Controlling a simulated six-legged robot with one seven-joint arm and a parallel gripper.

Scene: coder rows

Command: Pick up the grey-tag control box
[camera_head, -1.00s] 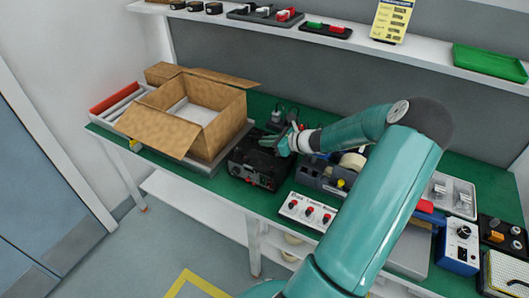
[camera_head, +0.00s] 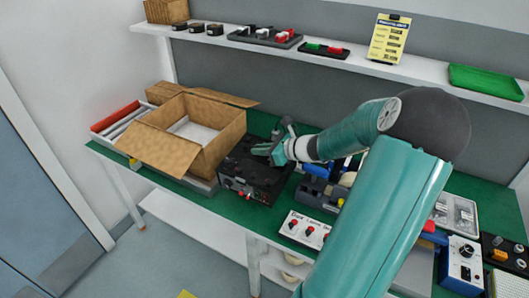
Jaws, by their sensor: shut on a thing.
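My gripper (camera_head: 271,151) is over the back right part of a black bench unit (camera_head: 247,178), right of the cardboard box. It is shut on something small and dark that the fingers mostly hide. A dark grey piece (camera_head: 287,128) shows just behind the fingers; I cannot tell whether it is the held thing. No grey tag can be made out. Small dark boxes (camera_head: 196,28) stand at the left of the shelf, too small to read any tag. A white box with red knobs (camera_head: 304,229) lies at the bench's front edge, partly behind my arm.
An open cardboard box (camera_head: 165,150) stands on the left of the green bench (camera_head: 264,213). A white shelf (camera_head: 345,63) with a green tray (camera_head: 485,82) runs above. A blue dial box (camera_head: 461,266) is at right. My arm hides the bench's middle.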

